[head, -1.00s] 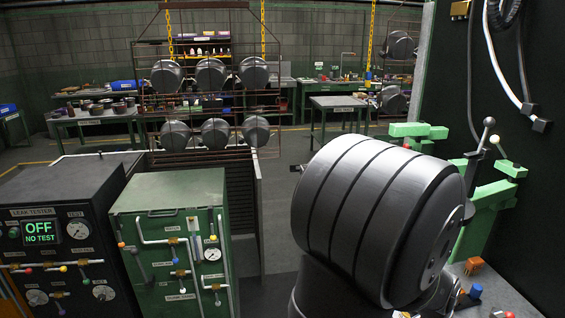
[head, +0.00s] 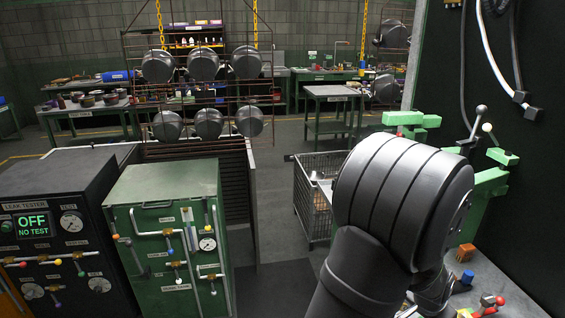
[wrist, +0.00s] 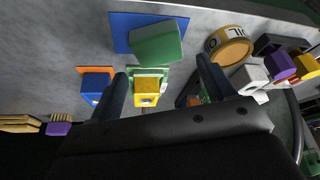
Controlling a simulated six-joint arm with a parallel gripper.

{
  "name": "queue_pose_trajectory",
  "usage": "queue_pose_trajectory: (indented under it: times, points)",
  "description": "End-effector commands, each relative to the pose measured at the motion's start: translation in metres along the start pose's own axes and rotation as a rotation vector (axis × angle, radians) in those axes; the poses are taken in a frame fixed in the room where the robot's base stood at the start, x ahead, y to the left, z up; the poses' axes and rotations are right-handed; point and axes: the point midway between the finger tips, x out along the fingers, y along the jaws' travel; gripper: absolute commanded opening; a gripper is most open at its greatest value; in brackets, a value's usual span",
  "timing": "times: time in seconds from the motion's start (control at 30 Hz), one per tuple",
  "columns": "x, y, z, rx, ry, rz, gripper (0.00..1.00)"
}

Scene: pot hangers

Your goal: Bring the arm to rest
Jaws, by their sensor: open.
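My arm (head: 390,205) shows in the head view as thick dark grey links at the right, bent over the workbench. Its gripper end is hidden there. In the wrist view my gripper (wrist: 161,78) shows two dark fingers spread wide apart, with nothing held. Beyond and between the fingers, a yellow block (wrist: 147,92) on a green base sits on the grey bench (wrist: 60,55). I cannot tell how far the fingertips are from it.
In the wrist view a blue block (wrist: 97,83), a green block (wrist: 157,44) and a round yellow tin (wrist: 230,50) lie near the fingers. In the head view a green fixture (head: 480,180) stands right of my arm, a wire cart (head: 310,200) left of it.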

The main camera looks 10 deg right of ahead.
Motion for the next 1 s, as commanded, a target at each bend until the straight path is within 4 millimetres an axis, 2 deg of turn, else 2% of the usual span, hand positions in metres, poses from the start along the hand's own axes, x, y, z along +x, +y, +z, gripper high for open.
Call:
queue_pose_trajectory:
  times: [0.3,0.7,1.0]
  points:
    - [-0.041,0.053,0.007,0.006,0.002,0.002,0.76]
    - [-0.083,0.109,0.016,0.005,0.001,0.001,0.76]
    - [-0.072,0.056,0.010,-0.094,0.000,-0.037,0.76]
